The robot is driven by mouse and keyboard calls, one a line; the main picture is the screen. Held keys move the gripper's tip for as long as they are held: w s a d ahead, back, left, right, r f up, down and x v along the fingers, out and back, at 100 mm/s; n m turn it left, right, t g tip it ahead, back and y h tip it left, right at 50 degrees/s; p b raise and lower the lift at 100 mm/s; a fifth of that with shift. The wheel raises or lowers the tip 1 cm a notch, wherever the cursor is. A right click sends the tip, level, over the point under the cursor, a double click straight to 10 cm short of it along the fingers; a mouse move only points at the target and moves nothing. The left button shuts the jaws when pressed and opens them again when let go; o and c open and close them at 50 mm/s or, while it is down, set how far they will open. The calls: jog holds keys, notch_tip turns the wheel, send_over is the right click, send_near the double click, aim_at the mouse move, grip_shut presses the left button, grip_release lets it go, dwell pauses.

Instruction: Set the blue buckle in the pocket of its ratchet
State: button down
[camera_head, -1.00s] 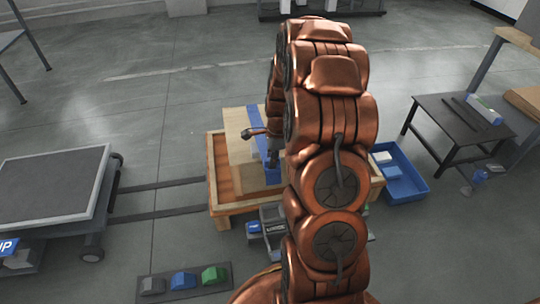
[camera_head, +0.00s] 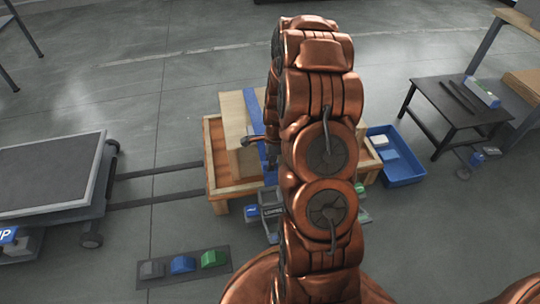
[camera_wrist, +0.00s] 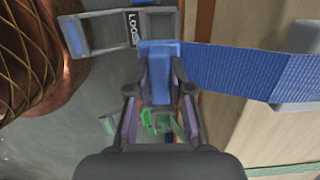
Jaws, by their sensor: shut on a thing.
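The blue buckle (camera_wrist: 160,62) is between the fingers of my gripper (camera_wrist: 160,92) in the wrist view, and the gripper is shut on it. A blue strap (camera_wrist: 235,70) runs from the buckle to the right. The grey ratchet (camera_wrist: 100,48), with a label reading "LOOSE" and a blue patch, lies just beyond the buckle, to the upper left. The buckle's far end is close to the ratchet frame; I cannot tell whether they touch. In the head view the ratchet (camera_head: 270,212) shows partly behind my arm, which hides the buckle and most of the gripper.
A wooden box (camera_head: 232,120) stands on a wooden pallet (camera_head: 218,183), with blue strap over it. A blue bin (camera_head: 405,172) is right of the pallet. A black table (camera_head: 455,100) stands farther right, a grey cart (camera_head: 50,170) left. Coloured blocks (camera_head: 183,265) sit front left.

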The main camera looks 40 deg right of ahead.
notch_tip(320, 180, down, 14)
jog(key=shift+r+p, duration=0.1)
jog(key=shift+p, duration=0.25)
dwell(0.5)
jog(key=shift+f, duration=0.25)
jog(key=shift+f, duration=0.65)
jog(key=shift+f, duration=1.15)
jog(key=c, duration=1)
grip_release()
jog(key=shift+o, duration=0.2)
notch_tip(320, 180, up, 12)
jog(key=d, duration=0.1)
jog(key=shift+s+d, duration=0.15)
jog(key=shift+s, duration=0.15)
